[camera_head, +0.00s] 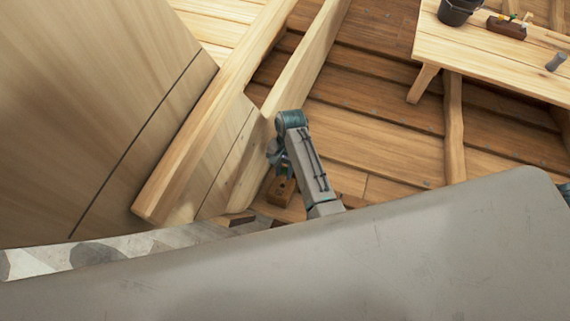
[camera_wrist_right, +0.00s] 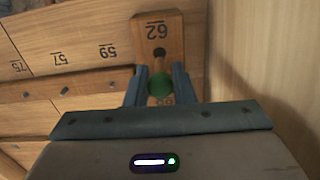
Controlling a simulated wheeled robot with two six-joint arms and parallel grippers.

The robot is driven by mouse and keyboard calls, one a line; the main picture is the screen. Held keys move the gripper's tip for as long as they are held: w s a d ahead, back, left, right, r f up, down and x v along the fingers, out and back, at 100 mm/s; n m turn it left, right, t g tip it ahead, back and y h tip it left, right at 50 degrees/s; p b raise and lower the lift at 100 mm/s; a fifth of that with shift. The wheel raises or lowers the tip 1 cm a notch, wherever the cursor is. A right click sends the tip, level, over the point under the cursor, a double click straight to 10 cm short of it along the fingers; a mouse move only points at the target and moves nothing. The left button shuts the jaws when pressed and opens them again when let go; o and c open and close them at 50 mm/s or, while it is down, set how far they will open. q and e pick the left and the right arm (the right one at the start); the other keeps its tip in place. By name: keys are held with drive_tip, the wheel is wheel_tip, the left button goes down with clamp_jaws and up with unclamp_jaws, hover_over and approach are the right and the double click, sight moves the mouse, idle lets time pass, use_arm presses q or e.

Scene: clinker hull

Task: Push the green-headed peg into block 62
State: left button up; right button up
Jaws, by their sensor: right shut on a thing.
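Block 62 (camera_wrist_right: 172,35) is a brown wooden block with its number upside down in the right wrist view. A dark round hole shows in its face below the number. My right gripper (camera_wrist_right: 160,76) is shut on the green-headed peg (camera_wrist_right: 160,87), just below that hole in the picture. My left gripper is out of view.
Planks marked 59 (camera_wrist_right: 107,51), 57 and 75 lie left of the block in the wrist view. A pale wooden wall (camera_wrist_right: 257,60) rises close on the right. In the head view a bench (camera_head: 470,55) carries a dark bucket (camera_head: 456,12) and a wooden tool box (camera_head: 506,28).

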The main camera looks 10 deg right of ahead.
drive_tip(key=shift+s+f, duration=0.15)
drive_tip(key=shift+f, duration=0.05)
drive_tip(key=shift+s+a, duration=0.1)
drive_tip(key=shift+f, duration=0.1)
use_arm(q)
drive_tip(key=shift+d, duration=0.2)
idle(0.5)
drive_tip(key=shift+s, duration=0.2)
use_arm(e)
drive_tip(key=shift+s+a+f, duration=0.1)
drive_tip(key=shift+f, duration=0.3)
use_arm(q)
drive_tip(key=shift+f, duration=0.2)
use_arm(e)
drive_tip(key=shift+x, duration=0.9)
drive_tip(key=o, duration=1)
